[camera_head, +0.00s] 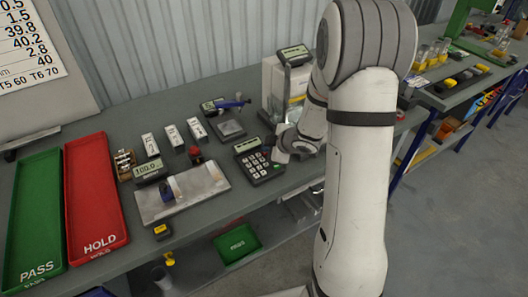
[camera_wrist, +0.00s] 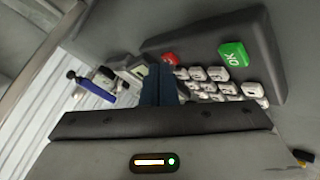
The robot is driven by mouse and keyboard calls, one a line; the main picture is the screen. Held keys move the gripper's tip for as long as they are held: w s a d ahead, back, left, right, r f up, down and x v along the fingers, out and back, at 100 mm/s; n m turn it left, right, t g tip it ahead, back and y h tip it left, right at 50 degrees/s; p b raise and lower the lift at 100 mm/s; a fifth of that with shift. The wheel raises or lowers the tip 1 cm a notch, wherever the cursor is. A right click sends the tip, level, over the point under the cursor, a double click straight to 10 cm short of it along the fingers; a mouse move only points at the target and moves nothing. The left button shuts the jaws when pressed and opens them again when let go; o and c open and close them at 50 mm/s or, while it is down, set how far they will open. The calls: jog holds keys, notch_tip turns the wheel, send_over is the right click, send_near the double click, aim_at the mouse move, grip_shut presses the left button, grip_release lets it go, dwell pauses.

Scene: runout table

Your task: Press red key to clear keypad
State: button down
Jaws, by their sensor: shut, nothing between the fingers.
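The keypad (camera_head: 263,170) is a dark box with pale keys and a small display, standing on the grey bench in the head view. In the wrist view its red key (camera_wrist: 170,58) sits at the keypad's edge, left of the green OK key (camera_wrist: 233,55) and beside several white keys (camera_wrist: 207,75). My gripper (camera_wrist: 160,70) is shut and empty, its dark fingers pointing toward the keypad right beside the red key. They cover part of the view around it; I cannot tell whether they touch it. In the head view my wrist is at the keypad's right side.
A scale with a metal plate (camera_head: 180,192) stands left of the keypad. A green PASS tray (camera_head: 35,215) and a red HOLD tray (camera_head: 95,190) lie at the far left. A clear-sided box with a display (camera_head: 290,85) stands behind the keypad. Bare bench lies between.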

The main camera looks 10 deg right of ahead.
jog(key=shift+r+p, duration=0.7)
jog(key=shift+r, duration=0.1)
notch_tip(320, 180, up, 5)
jog(key=p, duration=0.5)
dwell(0.5)
